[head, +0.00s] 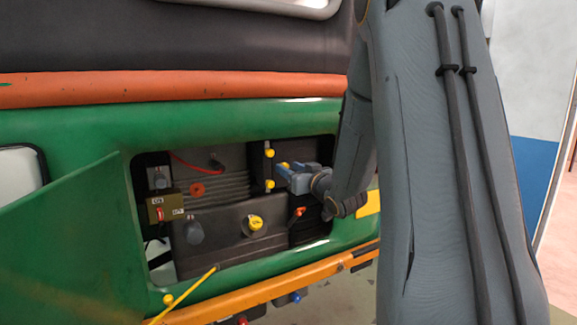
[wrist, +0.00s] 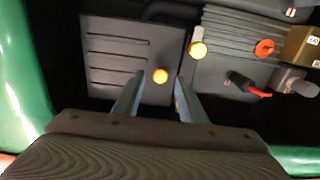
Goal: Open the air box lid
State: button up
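Inside the open bay, a dark grey slatted panel, which looks like the air box lid (wrist: 115,52), fills the left of the wrist view. A yellow knob (wrist: 160,76) sits near its right edge. Another yellow-tipped latch (wrist: 197,48) stands just right of the panel. My gripper (wrist: 158,86) is open, its two blue-grey fingers apart with the knob between their tips in the picture. Whether they touch it, I cannot tell. In the head view my gripper (head: 284,172) reaches into the bay from the right, beside yellow knobs (head: 269,153), and my arm hides part of the panel.
A green door (head: 75,245) hangs open at the left of the bay. A yellow rod (head: 188,291) stands at the lower left opening. A tank with a yellow cap (head: 255,223), a switch box (head: 165,208) and a red cable (head: 190,163) crowd the bay. Its green rim surrounds my gripper.

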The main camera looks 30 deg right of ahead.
jog(key=shift+w, duration=0.85)
grip_shut()
